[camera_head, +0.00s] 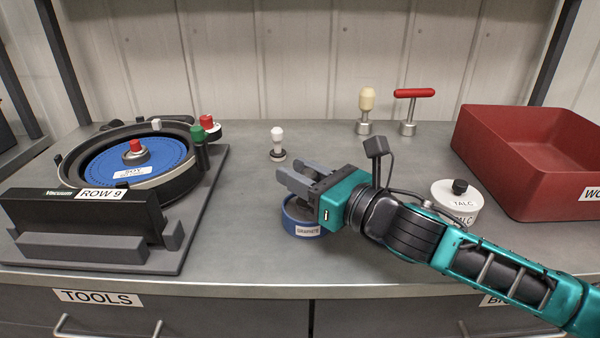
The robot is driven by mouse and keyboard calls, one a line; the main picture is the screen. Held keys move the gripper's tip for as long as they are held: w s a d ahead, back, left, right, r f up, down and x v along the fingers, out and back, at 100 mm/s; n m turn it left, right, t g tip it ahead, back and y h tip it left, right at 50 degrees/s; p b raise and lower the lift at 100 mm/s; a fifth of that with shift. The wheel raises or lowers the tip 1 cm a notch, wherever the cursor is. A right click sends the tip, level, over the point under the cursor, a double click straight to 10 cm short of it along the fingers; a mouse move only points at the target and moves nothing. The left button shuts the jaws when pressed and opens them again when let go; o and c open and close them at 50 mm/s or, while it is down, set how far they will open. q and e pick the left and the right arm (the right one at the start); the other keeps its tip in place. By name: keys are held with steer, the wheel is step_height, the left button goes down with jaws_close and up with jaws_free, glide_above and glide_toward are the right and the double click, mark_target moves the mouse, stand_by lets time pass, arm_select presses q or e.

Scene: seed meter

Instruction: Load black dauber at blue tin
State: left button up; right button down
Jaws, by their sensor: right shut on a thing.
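The blue tin (291,222), labelled GRAPHITE, stands on the grey bench near the middle. My right gripper (296,178) reaches in from the right and is over the tin, covering much of its top. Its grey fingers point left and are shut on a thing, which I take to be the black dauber. The dauber is hidden by the fingers and the hand, so I cannot tell whether it touches the inside of the tin. My left gripper is out of view.
A white-knobbed tool (277,143) stands just behind the gripper. A white TALC tin (457,203) is right of it, beside my forearm. A red bin (490,165) is at right. The seed meter (135,165) and black vacuum cover (85,220) are at left.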

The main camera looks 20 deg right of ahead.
steer(key=shift+f, duration=0.25)
step_height(320, 180, up, 2)
steer(key=shift+r+p, duration=0.1)
steer(key=shift+p, duration=1)
steer(key=shift+r+p, duration=0.65)
steer(key=shift+p, duration=0.05)
arm_select(q)
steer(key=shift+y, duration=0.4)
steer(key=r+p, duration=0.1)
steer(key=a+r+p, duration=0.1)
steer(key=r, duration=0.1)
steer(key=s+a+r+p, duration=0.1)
steer(key=p, duration=0.1)
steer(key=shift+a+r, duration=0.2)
arm_select(e)
step_height(320, 180, up, 4)
steer(key=shift+f, duration=0.1)
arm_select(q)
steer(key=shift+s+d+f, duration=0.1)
